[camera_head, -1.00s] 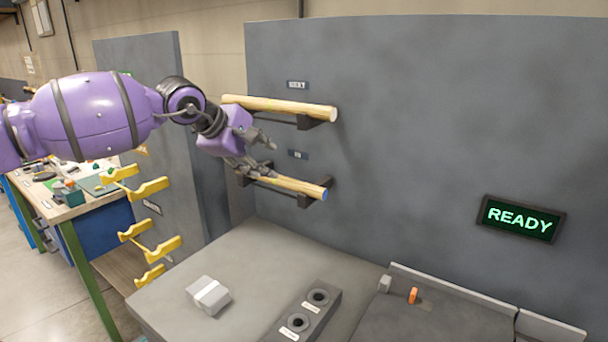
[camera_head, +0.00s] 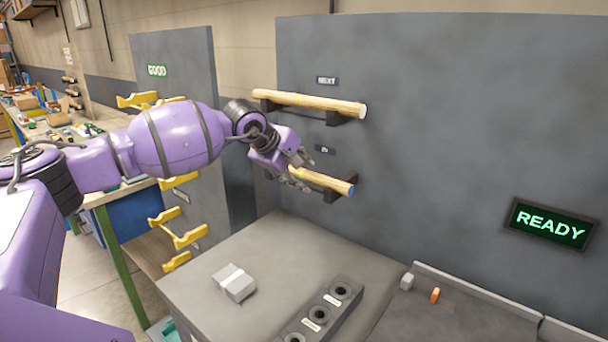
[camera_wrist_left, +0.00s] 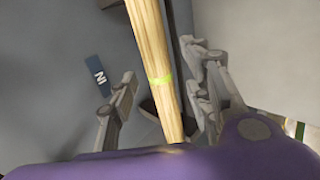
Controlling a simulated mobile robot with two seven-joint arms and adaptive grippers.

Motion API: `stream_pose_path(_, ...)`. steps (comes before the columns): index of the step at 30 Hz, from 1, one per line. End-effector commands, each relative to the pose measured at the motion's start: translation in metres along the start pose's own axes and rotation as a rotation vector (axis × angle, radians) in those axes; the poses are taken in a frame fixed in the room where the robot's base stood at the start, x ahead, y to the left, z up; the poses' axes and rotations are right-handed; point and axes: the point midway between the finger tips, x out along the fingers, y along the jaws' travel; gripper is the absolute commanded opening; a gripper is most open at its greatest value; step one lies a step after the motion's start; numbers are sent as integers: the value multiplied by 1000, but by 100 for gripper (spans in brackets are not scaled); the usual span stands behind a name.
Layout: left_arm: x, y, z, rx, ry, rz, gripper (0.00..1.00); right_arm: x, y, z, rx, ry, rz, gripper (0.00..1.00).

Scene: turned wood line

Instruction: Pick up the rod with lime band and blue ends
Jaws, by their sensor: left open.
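The rod with blue end (camera_head: 325,181) lies on the lower dark wall bracket, below the "IN" label. Its right end is blue in the head view; its left part is hidden behind my left gripper. My right gripper is not in view.
A second wooden rod (camera_head: 310,102) lies on the upper bracket under the "NEXT" label. Yellow hooks (camera_head: 180,237) stick out at left. The grey table (camera_head: 270,255) below holds a pale block (camera_head: 234,283) and a holed block (camera_head: 325,312). A "READY" sign (camera_head: 549,224) hangs at right.

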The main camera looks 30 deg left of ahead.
Motion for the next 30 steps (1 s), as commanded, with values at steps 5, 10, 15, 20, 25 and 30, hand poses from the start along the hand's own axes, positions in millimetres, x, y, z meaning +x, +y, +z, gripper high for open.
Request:
stream_pose_path(5, 0, 0, 0, 0, 0, 0, 37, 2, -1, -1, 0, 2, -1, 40)
stream_pose_path(10, 0, 0, 0, 0, 0, 0, 15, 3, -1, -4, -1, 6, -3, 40)
stream_pose_path(15, 0, 0, 0, 0, 0, 0, 0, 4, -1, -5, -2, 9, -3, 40)
stream_pose_path(20, -1, 0, 0, 0, 0, 1, 0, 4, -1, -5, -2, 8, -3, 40)
stream_pose_path(25, -3, 3, 0, 0, 0, 2, 0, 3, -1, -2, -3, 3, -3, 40)
stream_pose_path(30, -14, 15, 0, 1, 1, 4, 0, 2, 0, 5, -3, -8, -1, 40)
